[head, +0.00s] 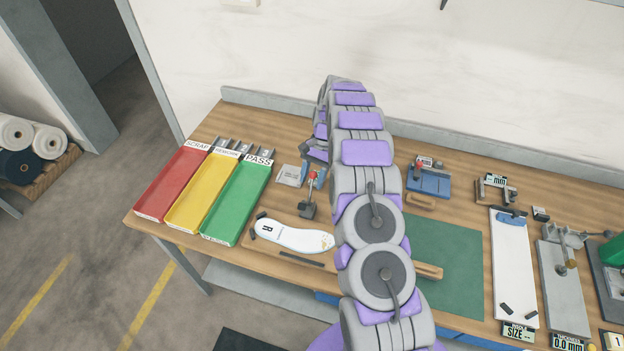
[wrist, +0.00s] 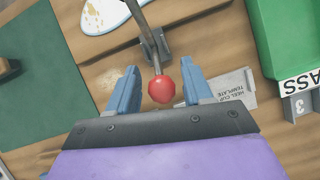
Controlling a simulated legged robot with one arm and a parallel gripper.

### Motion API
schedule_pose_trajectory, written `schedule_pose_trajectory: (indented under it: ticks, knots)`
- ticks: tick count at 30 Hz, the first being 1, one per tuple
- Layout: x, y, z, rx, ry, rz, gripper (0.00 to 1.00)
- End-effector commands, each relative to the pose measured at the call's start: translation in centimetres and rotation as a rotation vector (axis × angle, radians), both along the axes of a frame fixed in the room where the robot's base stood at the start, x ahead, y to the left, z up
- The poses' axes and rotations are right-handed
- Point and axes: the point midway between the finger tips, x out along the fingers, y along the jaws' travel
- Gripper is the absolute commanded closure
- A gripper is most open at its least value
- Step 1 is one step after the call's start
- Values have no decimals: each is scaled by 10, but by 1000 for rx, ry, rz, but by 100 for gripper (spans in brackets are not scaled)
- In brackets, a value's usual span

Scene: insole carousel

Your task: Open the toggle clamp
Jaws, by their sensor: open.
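The toggle clamp (head: 307,211) stands at the back edge of the insole board, with its lever standing roughly upright and a red knob (head: 312,175) on top. In the wrist view the red knob (wrist: 161,91) sits between the two blue fingers of my gripper (wrist: 160,77), with a gap visible on either side. The metal lever (wrist: 145,32) runs from the knob past the clamp's grey base (wrist: 153,48). In the head view my gripper (head: 314,157) is just above the knob, partly hidden by my arm. A white insole (head: 292,236) marked R lies beside the clamp.
Red (head: 172,184), yellow (head: 203,191) and green (head: 237,202) trays stand to the left. A heel cup template (head: 291,175) lies behind the clamp. A green mat (head: 447,262) and measuring fixtures lie to the right. My arm hides part of the bench.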

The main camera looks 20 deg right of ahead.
Motion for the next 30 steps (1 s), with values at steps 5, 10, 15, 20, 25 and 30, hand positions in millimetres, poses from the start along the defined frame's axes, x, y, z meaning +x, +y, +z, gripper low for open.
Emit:
schedule_pose_trajectory:
  ticks: [5, 10, 15, 20, 25, 30]
  knots:
    - [9, -9, 24, -1, -3, -1, 50]
    - [18, -18, 46, -1, -3, 0, 50]
    - [25, -25, 62, -1, 0, -1, 50]
    - [30, -34, 81, -3, 2, -5, 50]
    - [35, -37, 93, -3, 0, -4, 50]
    - [37, -38, 97, -1, -1, -2, 50]
